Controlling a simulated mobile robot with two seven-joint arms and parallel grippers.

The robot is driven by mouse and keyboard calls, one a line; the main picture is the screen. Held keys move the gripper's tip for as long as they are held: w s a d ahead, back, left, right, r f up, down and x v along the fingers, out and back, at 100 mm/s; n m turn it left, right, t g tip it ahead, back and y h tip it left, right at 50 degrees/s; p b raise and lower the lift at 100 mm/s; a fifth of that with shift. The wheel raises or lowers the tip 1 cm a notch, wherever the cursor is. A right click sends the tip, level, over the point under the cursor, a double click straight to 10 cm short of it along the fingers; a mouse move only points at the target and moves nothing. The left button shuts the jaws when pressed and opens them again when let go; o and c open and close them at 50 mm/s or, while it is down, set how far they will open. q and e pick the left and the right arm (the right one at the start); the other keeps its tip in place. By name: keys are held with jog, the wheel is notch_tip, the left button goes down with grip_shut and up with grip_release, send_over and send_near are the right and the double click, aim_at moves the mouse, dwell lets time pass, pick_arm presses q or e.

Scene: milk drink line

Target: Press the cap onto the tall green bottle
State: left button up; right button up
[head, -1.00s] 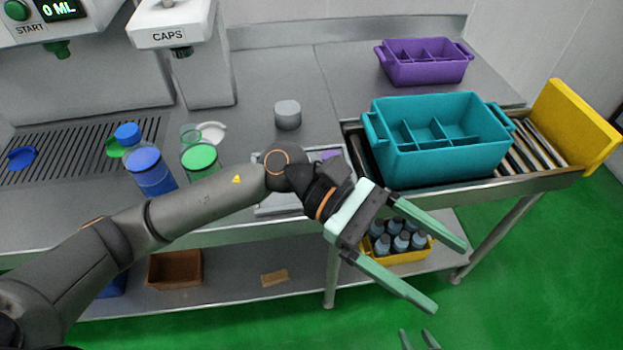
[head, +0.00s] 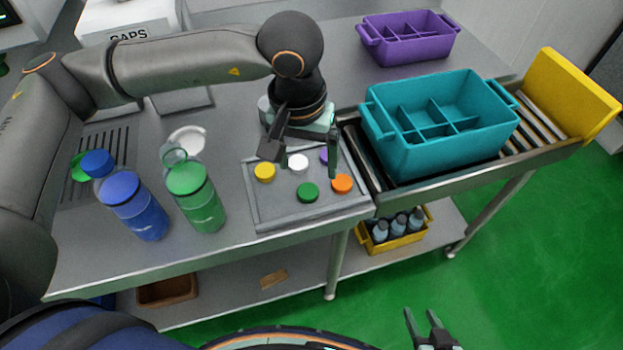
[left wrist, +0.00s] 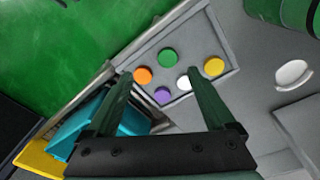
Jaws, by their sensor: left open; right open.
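The tall green bottle (head: 203,207) stands upright on the counter, left of the cap tray. Its clear neck (head: 175,156) has no cap on it. A green cap (head: 307,192) lies in the tray near its front edge; it also shows in the left wrist view (left wrist: 167,56). My left gripper (head: 303,157) is open and empty, pointing down above the back part of the tray. In the left wrist view its fingers (left wrist: 158,82) are spread, with the green cap beyond their tips. My right gripper (head: 428,325) is open and empty at the bottom, off the counter.
The grey tray (head: 275,218) also holds yellow (head: 264,172), white (head: 298,163), orange (head: 342,183) and purple (left wrist: 162,95) caps. A blue bottle (head: 140,215) with a blue cap stands left of the green bottle. A teal crate (head: 425,150) sits right of the tray.

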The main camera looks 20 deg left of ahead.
pick_arm(q)
jog(key=shift+w+a+r+y, duration=0.25)
jog(key=shift+w+a+y, duration=0.05)
jog(key=shift+w+a, duration=0.25)
jog(key=shift+f, duration=0.15)
send_over(308, 191)
jog(key=s, duration=0.1)
notch_tip(308, 191, down, 7)
jog(key=shift+s+a+f+p, duration=0.1)
jog(key=shift+p, duration=0.3)
jog(key=f, duration=0.2)
jog(key=f+p, duration=0.1)
jog(key=f, duration=0.1)
jog(key=shift+w, duration=0.4)
jog(key=shift+w+f, duration=0.1)
jog(key=shift+f, duration=0.4)
jog(key=shift+c, duration=0.2)
